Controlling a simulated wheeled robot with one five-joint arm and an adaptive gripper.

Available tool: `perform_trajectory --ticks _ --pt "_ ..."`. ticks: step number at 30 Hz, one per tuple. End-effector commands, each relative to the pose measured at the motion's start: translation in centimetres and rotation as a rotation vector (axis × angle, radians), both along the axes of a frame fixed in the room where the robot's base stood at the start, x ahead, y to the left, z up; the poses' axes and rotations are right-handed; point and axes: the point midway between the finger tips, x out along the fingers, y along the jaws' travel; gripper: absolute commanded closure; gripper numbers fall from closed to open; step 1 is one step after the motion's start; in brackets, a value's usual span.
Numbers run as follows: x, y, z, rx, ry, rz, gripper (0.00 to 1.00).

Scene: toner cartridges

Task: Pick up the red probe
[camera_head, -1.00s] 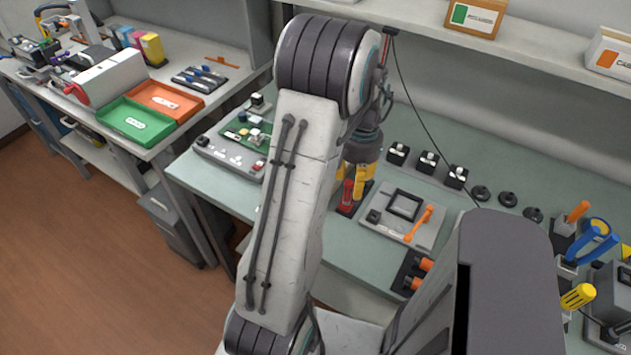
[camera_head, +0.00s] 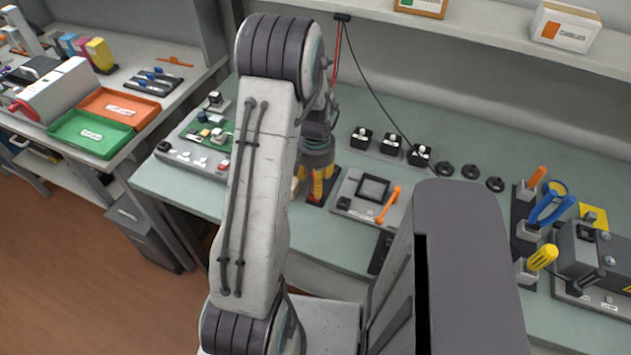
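A red probe (camera_head: 317,188), small and largely hidden, stands in a dark holder (camera_head: 317,202) on the green bench, just left of the grey panel with the orange handle. My gripper (camera_head: 317,184), with yellow fingers, points down right over the holder. Its fingers are at the red probe, with red showing between them. The arm link hides part of the gripper's left side. Whether the fingers touch the probe or have closed on it cannot be told.
The grey panel (camera_head: 352,208) with a dark screen and orange handle (camera_head: 388,205) is close on the right. A board with small parts (camera_head: 208,133) is left. Black blocks (camera_head: 390,144) stand behind. A tool holder (camera_head: 525,232) is far right. A dark cable hangs from the shelf.

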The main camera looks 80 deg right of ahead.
Motion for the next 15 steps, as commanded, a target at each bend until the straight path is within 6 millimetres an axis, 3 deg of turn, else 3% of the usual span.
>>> perform_trajectory --ticks 13,15 --pt "0.0 0.02 -0.96 0.0 0.0 0.0 0.49" --pt "0.0 0.02 -0.95 0.0 0.0 0.0 0.56"
